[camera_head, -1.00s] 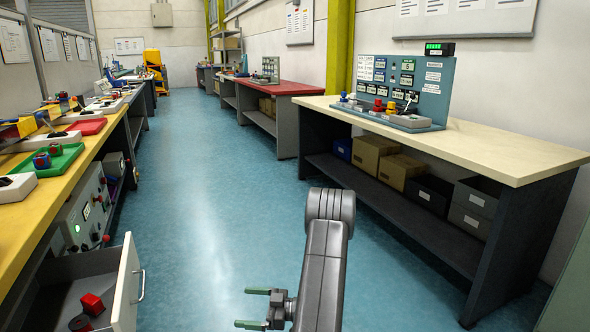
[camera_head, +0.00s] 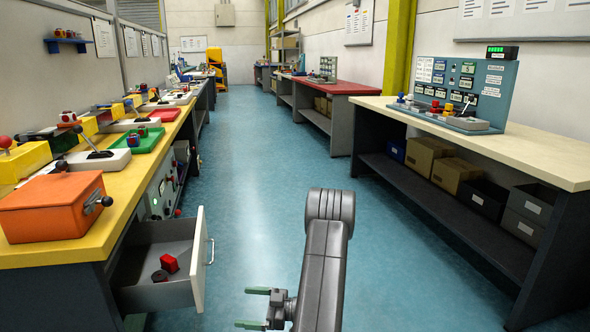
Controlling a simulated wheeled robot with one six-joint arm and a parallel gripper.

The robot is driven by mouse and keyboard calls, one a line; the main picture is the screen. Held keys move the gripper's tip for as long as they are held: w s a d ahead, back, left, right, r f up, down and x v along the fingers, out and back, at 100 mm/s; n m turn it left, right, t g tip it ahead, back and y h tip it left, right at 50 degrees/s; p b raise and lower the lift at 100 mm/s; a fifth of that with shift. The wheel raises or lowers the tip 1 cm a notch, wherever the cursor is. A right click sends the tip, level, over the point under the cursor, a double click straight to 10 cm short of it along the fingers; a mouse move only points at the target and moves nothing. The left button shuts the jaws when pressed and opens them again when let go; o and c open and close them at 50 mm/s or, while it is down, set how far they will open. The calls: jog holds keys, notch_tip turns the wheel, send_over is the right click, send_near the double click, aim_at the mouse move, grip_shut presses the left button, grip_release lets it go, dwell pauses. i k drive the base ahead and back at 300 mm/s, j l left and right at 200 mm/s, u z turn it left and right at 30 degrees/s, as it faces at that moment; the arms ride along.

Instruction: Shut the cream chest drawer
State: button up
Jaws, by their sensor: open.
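The cream chest drawer (camera_head: 200,270) stands open at the lower left, pulled out from under the yellow workbench toward the aisle. Its front panel has a metal handle (camera_head: 211,251) on the side facing the aisle. A red block (camera_head: 169,263) and a dark reddish round piece (camera_head: 160,276) lie inside it. My gripper (camera_head: 255,307) is at the bottom centre, to the right of the drawer and apart from it. Its two green fingers are spread and point left, with nothing between them.
The yellow workbench (camera_head: 135,172) runs along the left, with an orange box (camera_head: 55,207) with a lever and a green tray (camera_head: 143,141) on it. A cream-topped bench (camera_head: 540,155) with a control panel stands at the right. The blue floor (camera_head: 270,190) between is clear.

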aim_at(128, 275)
jog(key=k+j+u, duration=0.25)
jog(key=u, duration=0.25)
jog(key=k+j+u, duration=0.2)
jog(key=j+u, duration=0.25)
